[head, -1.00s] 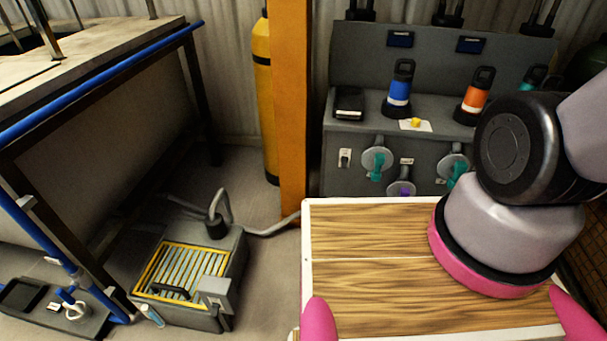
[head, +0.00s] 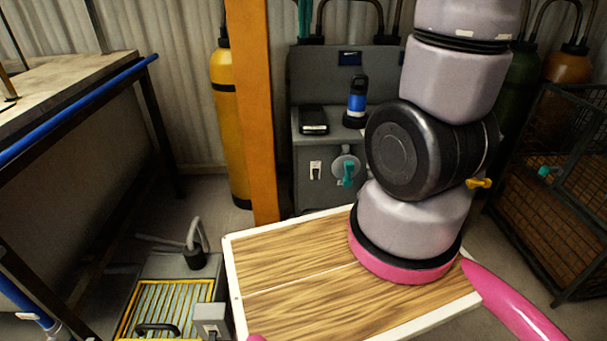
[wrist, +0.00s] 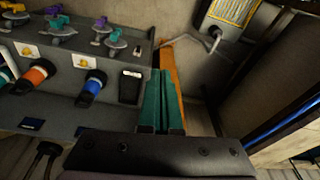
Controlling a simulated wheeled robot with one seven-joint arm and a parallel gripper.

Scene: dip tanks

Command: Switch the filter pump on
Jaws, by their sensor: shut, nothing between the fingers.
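The filter pump (head: 140,292) looks to be the grey box on the floor at the lower left of the head view. It has a yellow-framed slatted top, a black handle and a grey hose. A small grey box (head: 211,318) stands at its right corner; its switch position cannot be made out. The lower part of the pump is cut off by the picture's edge. In the wrist view the pump (wrist: 232,12) shows at the top right, well beyond my gripper. My gripper (wrist: 162,74) has two teal fingers shut together, empty.
An orange post (head: 252,120) and a yellow cylinder (head: 232,130) stand behind the pump. A workbench (head: 85,80) is at the left, a wire cage (head: 560,190) at the right.

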